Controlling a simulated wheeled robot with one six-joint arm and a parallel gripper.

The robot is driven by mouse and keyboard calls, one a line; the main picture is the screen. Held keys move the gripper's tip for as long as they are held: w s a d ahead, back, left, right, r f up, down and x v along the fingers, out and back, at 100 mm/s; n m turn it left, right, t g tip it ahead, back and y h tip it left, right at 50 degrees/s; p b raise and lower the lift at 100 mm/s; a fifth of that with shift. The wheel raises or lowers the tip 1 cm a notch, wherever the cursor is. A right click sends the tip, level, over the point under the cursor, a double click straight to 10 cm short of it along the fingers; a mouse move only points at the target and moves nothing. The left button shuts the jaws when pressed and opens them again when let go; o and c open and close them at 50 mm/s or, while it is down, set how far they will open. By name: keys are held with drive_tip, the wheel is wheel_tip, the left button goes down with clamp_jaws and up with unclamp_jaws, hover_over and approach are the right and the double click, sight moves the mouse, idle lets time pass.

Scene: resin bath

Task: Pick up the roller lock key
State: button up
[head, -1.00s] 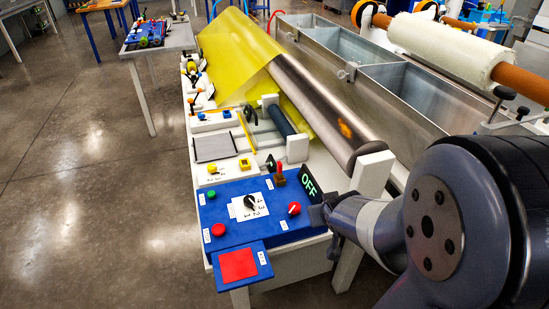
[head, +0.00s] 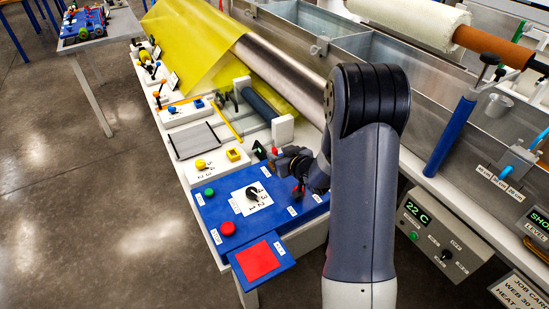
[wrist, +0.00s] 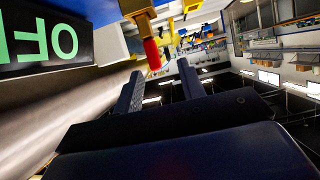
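The roller lock key has a red grip (wrist: 152,54) on a brass-coloured base (wrist: 137,9) in the wrist view. In the head view a small bit of its red (head: 275,150) shows at the back edge of the blue panel. My gripper (wrist: 160,70) is open and empty, its two dark fingers apart. The red grip shows just beyond the fingertips, nearly in line with the gap; I cannot tell the exact distance. In the head view my gripper (head: 278,161) is beside the key and partly hides it.
The OFF sign (wrist: 45,40) is close on the left in the wrist view. The blue control panel (head: 215,213) carries a dial (head: 252,196) and several buttons. A white post (head: 283,129) and the large metal roller (head: 290,73) stand behind the key.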

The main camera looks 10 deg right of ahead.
drive_tip(key=shift+d+p+x, duration=0.15)
drive_tip(key=shift+p+x, duration=0.2)
drive_tip(key=shift+x, duration=1.2)
drive_tip(key=shift+d+p+x, duration=0.15)
drive_tip(key=shift+p+x, duration=0.15)
drive_tip(key=shift+x, duration=1.3)
drive_tip(key=shift+w, duration=0.1)
clamp_jaws()
